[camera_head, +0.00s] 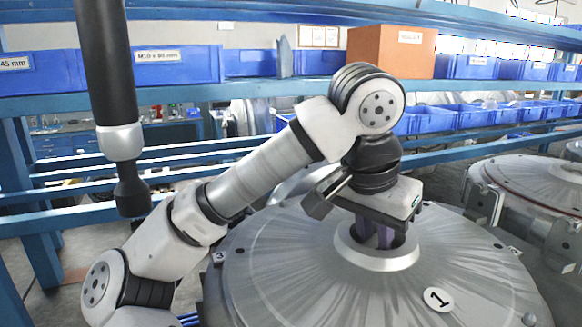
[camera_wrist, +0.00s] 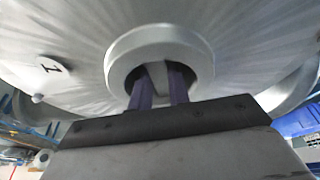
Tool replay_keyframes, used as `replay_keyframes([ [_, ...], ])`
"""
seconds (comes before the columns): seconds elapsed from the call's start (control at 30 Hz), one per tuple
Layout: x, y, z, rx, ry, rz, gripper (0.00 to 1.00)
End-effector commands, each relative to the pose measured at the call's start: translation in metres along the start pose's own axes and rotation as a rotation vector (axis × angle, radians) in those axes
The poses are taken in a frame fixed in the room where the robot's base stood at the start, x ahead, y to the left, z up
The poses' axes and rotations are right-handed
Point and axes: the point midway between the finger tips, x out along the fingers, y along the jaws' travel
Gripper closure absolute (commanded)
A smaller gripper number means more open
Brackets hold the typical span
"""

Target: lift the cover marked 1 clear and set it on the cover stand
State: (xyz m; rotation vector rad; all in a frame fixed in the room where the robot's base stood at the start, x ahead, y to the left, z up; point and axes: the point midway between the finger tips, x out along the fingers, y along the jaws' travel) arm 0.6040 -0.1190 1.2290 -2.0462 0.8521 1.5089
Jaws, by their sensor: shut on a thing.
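The cover marked 1 (camera_head: 290,270) is a large, round, grey metal lid with a white "1" label near its front right. It also fills the upper part of the wrist view (camera_wrist: 240,35). A raised ring (camera_head: 360,255) stands at its centre. My gripper (camera_head: 378,238) points down into this ring, with its purple fingers close together. In the wrist view the fingers (camera_wrist: 158,85) are on either side of a grey piece inside the ring and shut on it. The fingertips are partly hidden in the ring. I cannot tell whether the cover is raised. I cannot make out the cover stand.
Another round metal cover (camera_head: 540,180) is at the right edge, close to the first. Blue shelving with blue bins (camera_head: 180,65) and an orange-brown box (camera_head: 392,50) runs behind my arm. A dark vertical post hangs at the upper left.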

Motion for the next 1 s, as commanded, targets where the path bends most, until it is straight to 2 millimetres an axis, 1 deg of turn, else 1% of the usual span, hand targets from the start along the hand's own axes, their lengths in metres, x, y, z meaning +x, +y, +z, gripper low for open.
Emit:
replay_keyframes([
  [1.0, -0.0096, 0.0, -0.003, -0.001, 0.004, 0.0, 1.0],
])
